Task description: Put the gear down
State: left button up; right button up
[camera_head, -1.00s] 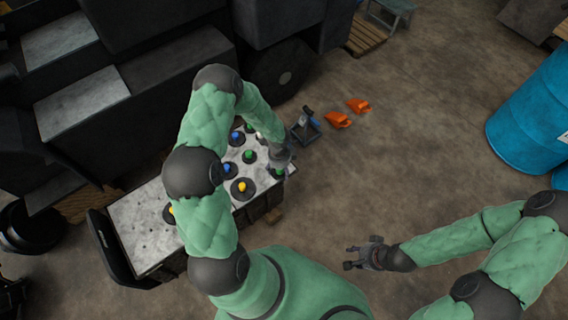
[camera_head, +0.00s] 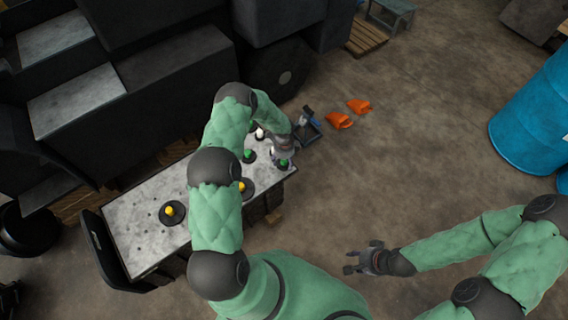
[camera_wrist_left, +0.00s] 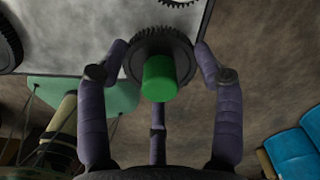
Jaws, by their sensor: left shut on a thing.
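My left gripper (camera_head: 284,158) is over the right end of the grey table (camera_head: 135,225). It is shut on a dark gear with a green knob (camera_head: 283,163). In the left wrist view the green knob (camera_wrist_left: 158,78) sits between the purple fingers of my left gripper (camera_wrist_left: 160,85), with the toothed gear (camera_wrist_left: 160,42) beyond it near the table edge. I cannot tell whether the gear touches the table. My right gripper (camera_head: 364,260) is open and empty above the floor.
Gears with yellow (camera_head: 170,211), green (camera_head: 248,156) and white knobs (camera_head: 260,133) stand on the table; my left arm hides part of it. Orange objects (camera_head: 338,120) lie on the floor beyond a small dark frame (camera_head: 306,127). A blue barrel (camera_head: 530,120) stands right.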

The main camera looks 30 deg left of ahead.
pick_arm(q)
jog(key=shift+f, duration=0.6)
jog(key=shift+f, duration=0.15)
jog(key=o, duration=1.1)
jog(key=shift+c, duration=0.2)
